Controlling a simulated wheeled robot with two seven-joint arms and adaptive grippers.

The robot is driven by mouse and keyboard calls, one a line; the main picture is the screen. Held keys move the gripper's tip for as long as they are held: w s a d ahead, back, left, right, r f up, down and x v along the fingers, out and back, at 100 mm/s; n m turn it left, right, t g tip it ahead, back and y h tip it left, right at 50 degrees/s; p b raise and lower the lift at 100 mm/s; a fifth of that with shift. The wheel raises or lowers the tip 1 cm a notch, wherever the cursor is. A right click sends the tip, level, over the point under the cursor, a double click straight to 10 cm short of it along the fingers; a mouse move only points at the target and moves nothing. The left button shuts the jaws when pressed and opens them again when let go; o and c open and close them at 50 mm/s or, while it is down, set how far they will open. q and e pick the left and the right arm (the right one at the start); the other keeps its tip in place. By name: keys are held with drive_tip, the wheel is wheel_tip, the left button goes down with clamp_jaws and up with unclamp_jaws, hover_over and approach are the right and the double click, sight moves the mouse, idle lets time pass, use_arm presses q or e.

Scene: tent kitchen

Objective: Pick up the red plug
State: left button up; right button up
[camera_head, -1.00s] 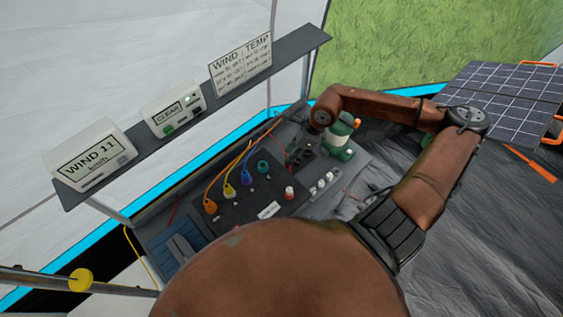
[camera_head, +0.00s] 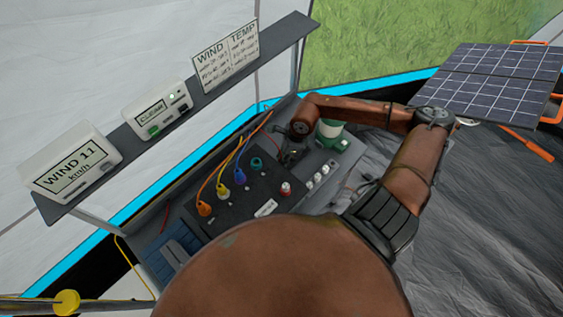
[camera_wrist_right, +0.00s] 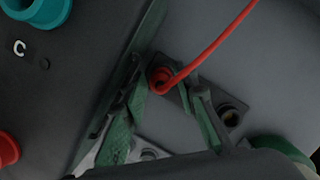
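The red plug (camera_wrist_right: 162,76), with a red cable running up and to the right, sits on a grey plate in the right wrist view. My right gripper (camera_wrist_right: 170,92) is open, with one green-padded finger on each side of the plug. I cannot tell whether either finger touches it. In the head view my right gripper (camera_head: 291,154) is low over the back right of the dark panel, and the plug is not clear there. My left gripper is not in view.
The panel (camera_head: 235,213) carries orange (camera_head: 205,208), yellow (camera_head: 223,190), blue (camera_head: 239,177) and teal (camera_head: 257,164) connectors and a red-and-white knob (camera_head: 286,188). A shelf (camera_head: 212,93) with displays runs behind.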

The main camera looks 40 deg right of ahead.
drive_tip(key=shift+c, duration=0.7)
clamp_jaws()
